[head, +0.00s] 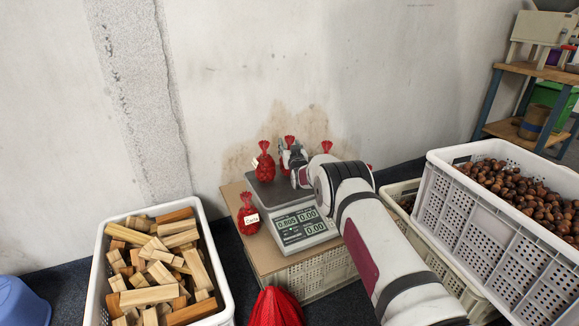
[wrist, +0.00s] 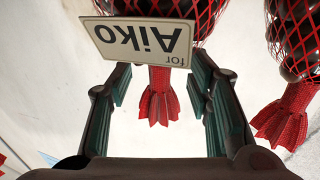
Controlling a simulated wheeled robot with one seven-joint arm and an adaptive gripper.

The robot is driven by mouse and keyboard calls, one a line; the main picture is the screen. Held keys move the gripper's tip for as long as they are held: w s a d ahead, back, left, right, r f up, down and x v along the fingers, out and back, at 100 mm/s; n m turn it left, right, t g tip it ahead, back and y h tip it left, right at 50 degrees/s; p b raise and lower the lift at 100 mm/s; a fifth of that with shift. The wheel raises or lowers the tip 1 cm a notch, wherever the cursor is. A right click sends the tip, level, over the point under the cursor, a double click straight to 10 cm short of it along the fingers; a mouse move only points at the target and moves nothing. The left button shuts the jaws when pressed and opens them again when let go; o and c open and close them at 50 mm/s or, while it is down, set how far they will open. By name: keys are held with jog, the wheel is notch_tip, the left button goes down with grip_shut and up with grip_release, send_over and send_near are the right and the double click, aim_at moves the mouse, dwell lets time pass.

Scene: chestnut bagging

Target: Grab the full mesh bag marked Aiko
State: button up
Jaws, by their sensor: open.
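The mesh bag marked Aiko (wrist: 160,90) shows in the wrist view, red and filled with dark chestnuts. Its pale tag (wrist: 141,38) reads "for Aiko", upside down in this view. The bag's gathered red neck lies between the two fingers of my gripper (wrist: 160,68), with gaps on both sides. The fingers are open and hold nothing. The top of the body is cut off by the picture edge. In the head view my gripper (head: 291,160) is at the back of the scale, in front of a red bag (head: 289,141) that it mostly hides.
Other red bags stand left (head: 264,165), behind my arm (head: 326,146) and at the front left (head: 248,215); one neighbour (wrist: 298,40) is close right in the wrist view. A scale (head: 305,229) is on the board. Crates of wood blocks (head: 227,290) and chestnuts (head: 470,215) flank it.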

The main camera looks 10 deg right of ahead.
jog(key=shift+w, duration=0.2)
grip_shut()
jog(key=shift+r, duration=0.1)
